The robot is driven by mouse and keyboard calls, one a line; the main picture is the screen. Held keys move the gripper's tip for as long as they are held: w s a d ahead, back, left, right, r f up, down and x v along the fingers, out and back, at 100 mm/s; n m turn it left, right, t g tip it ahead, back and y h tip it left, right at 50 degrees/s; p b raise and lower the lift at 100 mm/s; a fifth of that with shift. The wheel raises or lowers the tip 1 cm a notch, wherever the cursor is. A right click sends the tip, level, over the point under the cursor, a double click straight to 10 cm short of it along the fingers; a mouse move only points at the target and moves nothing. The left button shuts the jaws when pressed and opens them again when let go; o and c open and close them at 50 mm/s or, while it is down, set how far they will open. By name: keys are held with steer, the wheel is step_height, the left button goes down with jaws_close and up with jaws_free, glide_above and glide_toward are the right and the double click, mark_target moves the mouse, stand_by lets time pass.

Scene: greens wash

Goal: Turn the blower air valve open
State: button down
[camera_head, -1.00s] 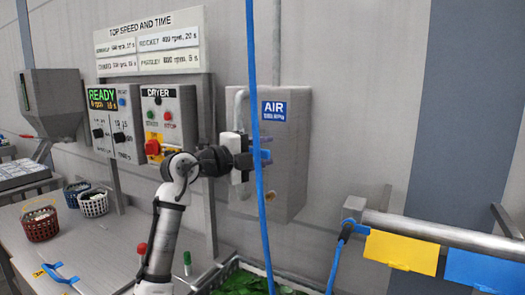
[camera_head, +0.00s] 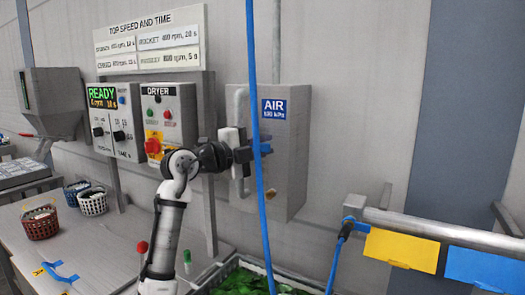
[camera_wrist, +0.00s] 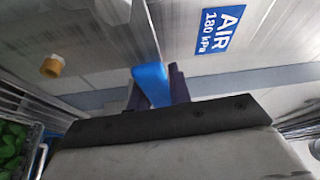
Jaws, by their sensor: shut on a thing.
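The grey air box (camera_head: 290,185) hangs on the wall and carries a blue AIR sign (camera_head: 274,109), which reads 180 kPa in the wrist view (camera_wrist: 219,31). The blue valve handle (camera_head: 266,149) is at the front of the box. In the wrist view the blue handle (camera_wrist: 152,84) stands between the dark fingers of my gripper (camera_wrist: 153,88). My gripper (camera_head: 252,153) is shut on this handle. The fingers and the hose hide part of the handle in the head view, and the handle's pivot is hard to make out.
A blue hose (camera_head: 258,200) hangs in front of the box, close to my gripper. The dryer panel (camera_head: 168,120) with a red knob is to the left. Baskets (camera_head: 40,223) stand on the bench. A tray of greens (camera_head: 240,281) is below. A pipe with yellow and blue tags (camera_head: 400,248) is at right.

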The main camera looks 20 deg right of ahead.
steer(key=w+a+r+n+t, duration=0.2)
steer(key=r+n+t, duration=0.1)
steer(key=n, duration=0.4)
steer(key=w+a+r+n+t+h+b, duration=0.1)
steer(key=w+a+r+n+t, duration=0.1)
steer(key=n, duration=0.6)
steer(key=shift+r+t, duration=0.6)
steer(key=shift+r, duration=0.6)
steer(key=c, duration=1.3)
jaws_free()
steer(key=shift+s+r, duration=0.1)
